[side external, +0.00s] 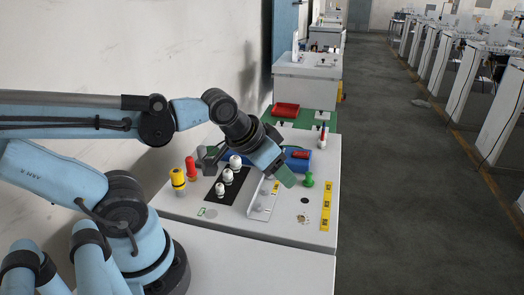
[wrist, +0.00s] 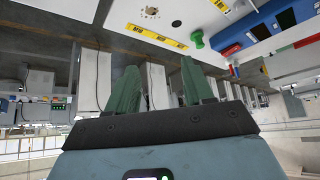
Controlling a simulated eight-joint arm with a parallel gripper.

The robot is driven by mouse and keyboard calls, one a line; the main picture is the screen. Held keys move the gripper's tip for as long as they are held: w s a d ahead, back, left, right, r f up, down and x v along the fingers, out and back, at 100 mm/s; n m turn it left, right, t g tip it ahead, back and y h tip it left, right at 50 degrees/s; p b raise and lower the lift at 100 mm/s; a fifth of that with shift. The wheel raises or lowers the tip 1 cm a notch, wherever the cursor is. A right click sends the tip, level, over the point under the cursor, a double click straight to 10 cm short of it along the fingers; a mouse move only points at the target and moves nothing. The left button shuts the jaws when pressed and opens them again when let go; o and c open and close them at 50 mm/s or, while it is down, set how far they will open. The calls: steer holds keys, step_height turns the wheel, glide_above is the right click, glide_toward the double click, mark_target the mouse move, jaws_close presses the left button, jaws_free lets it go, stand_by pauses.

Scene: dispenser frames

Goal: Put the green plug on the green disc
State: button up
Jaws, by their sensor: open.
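A green plug (side external: 308,180) stands upright on the white worktop, just right of my gripper (side external: 286,177) in the side view. It also shows near the top of the wrist view (wrist: 197,39), beyond the fingers and apart from them. My gripper's two green fingers (wrist: 160,88) are spread, with nothing between them. They point out over the worktop towards its right side. I cannot make out a green disc in either view; my gripper and wrist hide part of the worktop.
A yellow plug (side external: 178,179) and a red plug (side external: 191,168) stand at the left. White knobs (side external: 228,176) sit on a black strip. A raised metal plate (side external: 262,205) stands mid-worktop. A blue bin (side external: 298,163) lies behind. Yellow label strips (side external: 327,205) line the right edge.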

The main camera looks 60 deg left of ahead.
stand_by(0.5)
steer(key=n+g, duration=0.6)
glide_above(309, 173)
steer(key=s, duration=0.1)
steer(key=f, duration=0.1)
steer(key=shift+h, duration=0.4)
steer(key=f, duration=1.2)
steer(key=shift+w, duration=0.4)
jaws_close()
